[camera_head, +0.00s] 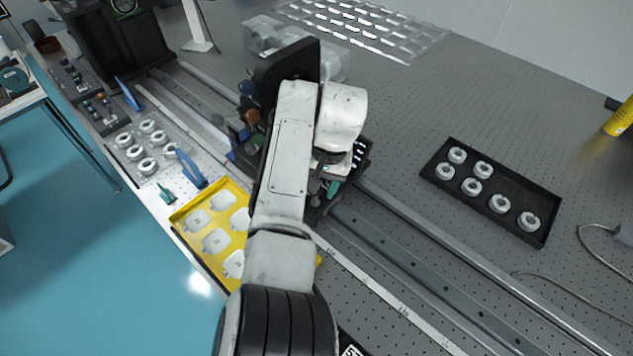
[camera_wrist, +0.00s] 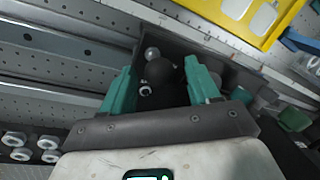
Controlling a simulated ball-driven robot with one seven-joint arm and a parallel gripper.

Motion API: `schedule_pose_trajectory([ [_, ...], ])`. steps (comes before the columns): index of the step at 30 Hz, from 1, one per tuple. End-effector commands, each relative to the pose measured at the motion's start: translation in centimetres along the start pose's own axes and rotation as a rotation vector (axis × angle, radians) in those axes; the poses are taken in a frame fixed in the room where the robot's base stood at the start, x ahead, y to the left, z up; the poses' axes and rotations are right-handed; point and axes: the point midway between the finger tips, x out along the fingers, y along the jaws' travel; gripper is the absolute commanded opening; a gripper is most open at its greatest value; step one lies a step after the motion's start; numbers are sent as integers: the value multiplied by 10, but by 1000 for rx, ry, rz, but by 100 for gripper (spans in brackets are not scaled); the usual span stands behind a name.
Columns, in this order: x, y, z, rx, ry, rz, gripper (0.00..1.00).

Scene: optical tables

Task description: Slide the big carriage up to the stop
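The big carriage appears to be the dark assembly with a tall black plate (camera_head: 290,70) on the long rail (camera_head: 425,262), mostly hidden by my arm in the head view. In the wrist view a black ball knob (camera_wrist: 160,72) stands in front of a dark plate (camera_wrist: 215,62). My gripper's teal fingers (camera_wrist: 160,88) are apart, one on each side of the knob, with visible gaps. In the head view my gripper (camera_head: 334,187) is low by the carriage's near side, partly hidden. I cannot pick out the stop with certainty.
A yellow tray (camera_head: 177,216) with white pieces lies left of my arm. A black tray (camera_head: 435,178) with several metal rings is at the right. The rail is clear toward the lower right.

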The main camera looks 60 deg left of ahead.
Motion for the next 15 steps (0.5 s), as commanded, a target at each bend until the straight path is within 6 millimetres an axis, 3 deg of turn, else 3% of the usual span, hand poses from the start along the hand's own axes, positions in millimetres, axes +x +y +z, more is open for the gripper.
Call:
schedule_pose_trajectory([
  [8,-4,0,0,0,0,0,60],
  [15,-42,0,-1,0,5,0,60],
])
